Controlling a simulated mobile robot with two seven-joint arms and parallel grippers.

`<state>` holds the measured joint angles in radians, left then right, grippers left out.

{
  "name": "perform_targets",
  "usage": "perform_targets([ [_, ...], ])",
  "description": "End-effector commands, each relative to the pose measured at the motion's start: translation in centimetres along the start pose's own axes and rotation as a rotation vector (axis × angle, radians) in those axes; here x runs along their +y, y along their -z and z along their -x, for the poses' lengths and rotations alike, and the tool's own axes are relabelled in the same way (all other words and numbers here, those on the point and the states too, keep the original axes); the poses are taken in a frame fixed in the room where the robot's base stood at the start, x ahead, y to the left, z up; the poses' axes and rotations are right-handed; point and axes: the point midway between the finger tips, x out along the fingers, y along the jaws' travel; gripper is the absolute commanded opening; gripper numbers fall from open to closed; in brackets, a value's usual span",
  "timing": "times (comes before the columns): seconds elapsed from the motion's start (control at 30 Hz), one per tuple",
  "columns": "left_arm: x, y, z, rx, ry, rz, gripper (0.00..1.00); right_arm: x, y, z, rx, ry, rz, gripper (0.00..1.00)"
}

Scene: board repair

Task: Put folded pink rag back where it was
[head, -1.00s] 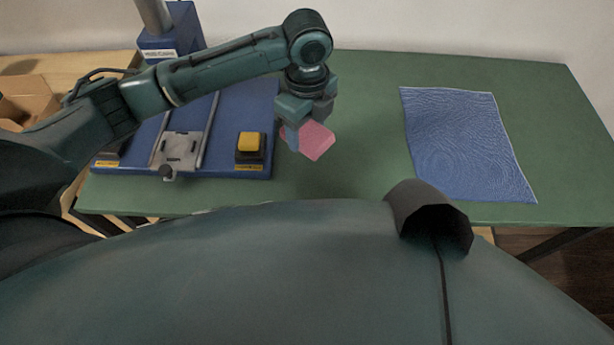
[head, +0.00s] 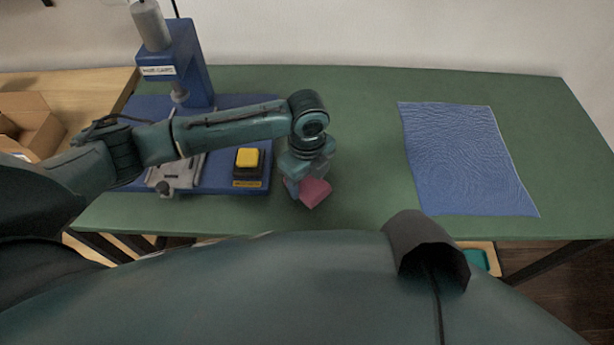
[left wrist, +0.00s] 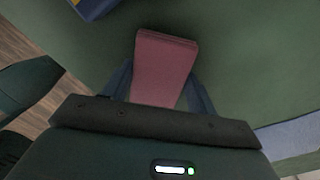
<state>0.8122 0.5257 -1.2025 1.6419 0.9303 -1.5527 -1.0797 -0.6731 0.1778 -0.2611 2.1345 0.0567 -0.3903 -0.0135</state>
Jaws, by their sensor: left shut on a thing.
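The folded pink rag (head: 315,192) is held in my left gripper (head: 298,188), over the green table just right of the blue press base. In the left wrist view the pink rag (left wrist: 165,66) sits between the two blue fingers (left wrist: 160,92), which are shut on it. The rag's far end sticks out past the fingertips. I cannot tell whether the rag touches the table or hangs a little above it. My right gripper is not in view.
A blue press (head: 182,62) with a yellow button (head: 247,158) stands left of my gripper. A blue textured mat (head: 465,160) lies on the right of the green table (head: 360,130). The table between them is clear. A cardboard box (head: 30,122) is at far left.

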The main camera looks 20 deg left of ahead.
Motion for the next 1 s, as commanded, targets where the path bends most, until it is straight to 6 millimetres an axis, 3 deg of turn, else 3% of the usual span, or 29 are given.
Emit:
perform_targets([
  [0.2, 0.0, 0.0, -0.3, 0.000, 0.000, 0.001, 0.37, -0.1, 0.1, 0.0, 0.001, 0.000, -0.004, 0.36],
  [0.23, 0.0, 0.0, -0.3, 0.000, 0.000, 0.001, 0.60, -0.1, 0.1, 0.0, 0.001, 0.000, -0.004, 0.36],
  [0.47, 0.0, 0.0, -0.2, 0.000, 0.000, 0.001, 0.79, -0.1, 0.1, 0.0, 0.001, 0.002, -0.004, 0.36],
  [0.77, 0.0, -0.1, 0.0, -0.001, 0.001, 0.001, 0.80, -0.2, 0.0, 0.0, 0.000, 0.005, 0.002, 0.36],
  [1.0, -0.1, -0.1, 3.7, -0.001, 0.005, 0.001, 0.80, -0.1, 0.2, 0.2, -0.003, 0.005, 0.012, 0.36],
])
